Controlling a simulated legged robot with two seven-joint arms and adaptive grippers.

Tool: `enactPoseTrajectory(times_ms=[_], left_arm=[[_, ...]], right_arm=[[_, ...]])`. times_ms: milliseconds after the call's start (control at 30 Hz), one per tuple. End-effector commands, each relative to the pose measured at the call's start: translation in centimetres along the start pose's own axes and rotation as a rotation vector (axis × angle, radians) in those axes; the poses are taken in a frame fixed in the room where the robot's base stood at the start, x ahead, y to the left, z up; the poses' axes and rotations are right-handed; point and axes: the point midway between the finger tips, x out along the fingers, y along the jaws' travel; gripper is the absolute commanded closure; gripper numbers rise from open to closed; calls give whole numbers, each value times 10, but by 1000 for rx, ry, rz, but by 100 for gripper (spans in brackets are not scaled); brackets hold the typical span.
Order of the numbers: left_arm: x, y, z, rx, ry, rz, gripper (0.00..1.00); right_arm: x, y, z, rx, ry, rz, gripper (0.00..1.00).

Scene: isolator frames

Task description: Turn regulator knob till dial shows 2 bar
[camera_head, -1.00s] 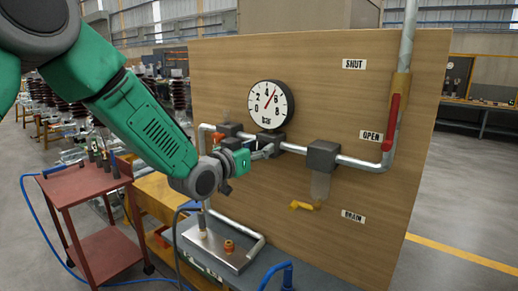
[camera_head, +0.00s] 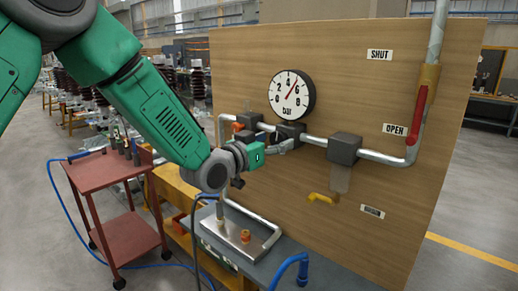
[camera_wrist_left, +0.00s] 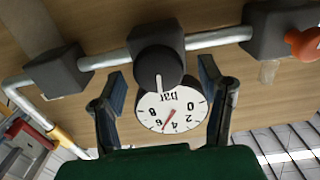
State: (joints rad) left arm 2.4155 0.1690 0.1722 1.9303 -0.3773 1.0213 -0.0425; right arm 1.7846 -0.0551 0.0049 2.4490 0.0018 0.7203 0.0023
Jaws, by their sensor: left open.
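The round white dial (camera_head: 292,95) with a black rim stands on the pipe, its red needle between 4 and 6 bar. The dial shows upside down in the left wrist view (camera_wrist_left: 185,105). The black regulator knob (camera_wrist_left: 158,70), with a white line on it, sits in front of the black regulator block (camera_wrist_left: 155,37). My left gripper (camera_head: 280,148) is open just below the dial. In the left wrist view, its two fingers (camera_wrist_left: 163,75) stand apart on either side of the knob, with visible gaps. In the head view the knob cannot be made out behind the gripper. My right gripper is not in view.
A wooden board (camera_head: 400,90) backs the pipe. A red valve handle (camera_head: 419,112) is at right, and a yellow drain handle (camera_head: 322,198) hangs lower. An orange knob (camera_wrist_left: 303,44) lies to one side. A red cart (camera_head: 105,172) stands at left.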

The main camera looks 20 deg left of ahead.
Motion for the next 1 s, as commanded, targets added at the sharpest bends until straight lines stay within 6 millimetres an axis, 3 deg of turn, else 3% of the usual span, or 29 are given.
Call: enactPoseTrajectory(times_ms=[200,433,600,1000], left_arm=[[-48,0,1,-3,-3,-1,38],[-86,-1,2,-2,-4,-1,38],[-97,-1,2,-2,-2,0,38],[-100,-9,1,3,0,-11,37]], right_arm=[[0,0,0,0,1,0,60],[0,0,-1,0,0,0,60],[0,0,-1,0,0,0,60],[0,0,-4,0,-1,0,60]])
